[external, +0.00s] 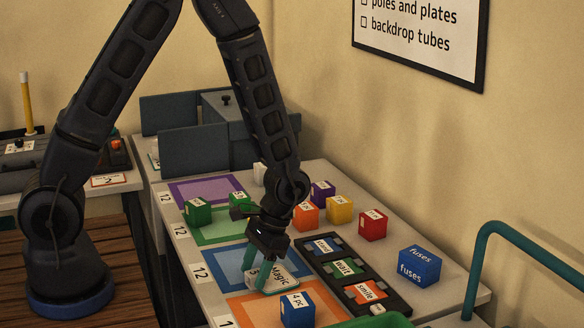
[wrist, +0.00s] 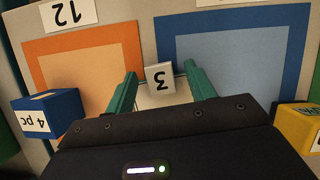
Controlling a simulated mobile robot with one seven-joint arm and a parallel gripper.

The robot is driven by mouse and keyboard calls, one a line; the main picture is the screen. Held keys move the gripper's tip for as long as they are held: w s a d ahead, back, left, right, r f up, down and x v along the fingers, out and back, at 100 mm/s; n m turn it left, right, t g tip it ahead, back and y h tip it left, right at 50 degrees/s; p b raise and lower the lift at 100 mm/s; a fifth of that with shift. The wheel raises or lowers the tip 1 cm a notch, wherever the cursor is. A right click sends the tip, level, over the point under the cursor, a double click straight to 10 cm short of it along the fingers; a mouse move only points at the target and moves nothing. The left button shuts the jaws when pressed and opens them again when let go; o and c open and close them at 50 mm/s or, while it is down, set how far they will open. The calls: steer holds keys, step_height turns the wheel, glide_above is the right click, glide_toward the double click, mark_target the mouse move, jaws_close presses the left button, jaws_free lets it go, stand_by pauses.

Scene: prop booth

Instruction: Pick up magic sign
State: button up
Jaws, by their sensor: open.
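The magic sign (external: 284,277) is a small pale block marked "Magic" and "3", between the blue and orange mats in the external view. In the wrist view its "3" face (wrist: 160,79) shows upside down between my fingers. My gripper (external: 255,278) is low over the table with its teal fingers open. In the wrist view my gripper (wrist: 160,74) has one finger on each side of the sign. I cannot tell whether either finger touches it. The sign's lower part is hidden behind my gripper body.
A blue "4 pc" box (external: 297,310) stands close by on the orange mat (external: 250,306). A black tray (external: 318,253) of word blocks lies to the right. Several coloured boxes, including a red one (external: 373,225) and a blue fuses box (external: 419,266), stand near the wall.

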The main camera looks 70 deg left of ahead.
steer(key=shift+s+f, duration=0.2)
steer(key=shift+f, duration=0.3)
steer(key=c, duration=1)
steer(key=shift+c, duration=0.2)
steer(key=shift+r, duration=0.1)
